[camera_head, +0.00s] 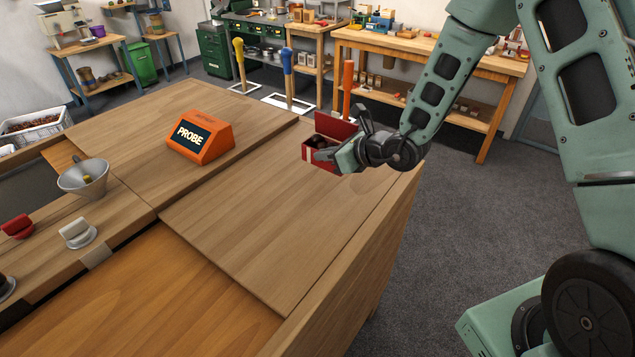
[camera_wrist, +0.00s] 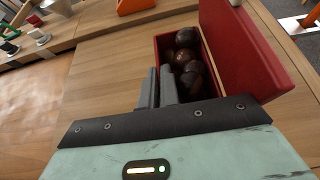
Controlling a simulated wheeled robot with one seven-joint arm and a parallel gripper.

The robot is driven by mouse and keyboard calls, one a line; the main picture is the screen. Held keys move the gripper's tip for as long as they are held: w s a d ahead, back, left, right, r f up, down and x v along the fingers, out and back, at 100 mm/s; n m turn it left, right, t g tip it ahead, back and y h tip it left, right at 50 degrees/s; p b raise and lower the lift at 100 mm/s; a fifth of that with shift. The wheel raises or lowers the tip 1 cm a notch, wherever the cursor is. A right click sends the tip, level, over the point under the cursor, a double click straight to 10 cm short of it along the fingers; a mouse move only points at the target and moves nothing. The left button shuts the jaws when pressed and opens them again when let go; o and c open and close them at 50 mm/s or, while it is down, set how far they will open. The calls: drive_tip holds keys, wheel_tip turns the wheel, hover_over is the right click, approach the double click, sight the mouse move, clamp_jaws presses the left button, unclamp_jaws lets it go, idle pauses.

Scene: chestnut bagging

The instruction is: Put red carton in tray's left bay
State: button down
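The red carton (camera_head: 311,146) stands open near the far right edge of the wooden table, its lid (camera_head: 334,125) tipped up. In the wrist view the carton (camera_wrist: 272,92) holds several dark brown chestnuts (camera_wrist: 187,60). My gripper (camera_head: 325,152) is at the carton's near side. In the wrist view its two fingers (camera_wrist: 159,86) are close together at the left wall, one outside and one inside, with the wall's edge running between them. My gripper hides the carton's near part and base. I cannot make out a tray with bays.
An orange PROBE box (camera_head: 205,139) stands on the table (camera_head: 270,215). A metal funnel bowl (camera_head: 83,178), a red knob (camera_head: 17,227) and a white knob (camera_head: 77,233) are at the left. Coloured posts (camera_head: 288,80) stand beyond the far edge. The tabletop's middle is clear.

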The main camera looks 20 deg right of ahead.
wheel_tip(320, 180, down, 7)
drive_tip(key=p, duration=0.2)
drive_tip(key=shift+f+p, duration=0.15)
drive_tip(key=shift+p, duration=0.25)
drive_tip(key=shift+f, duration=0.65)
drive_tip(key=c, duration=1.6)
unclamp_jaws()
drive_tip(key=shift+c, duration=0.2)
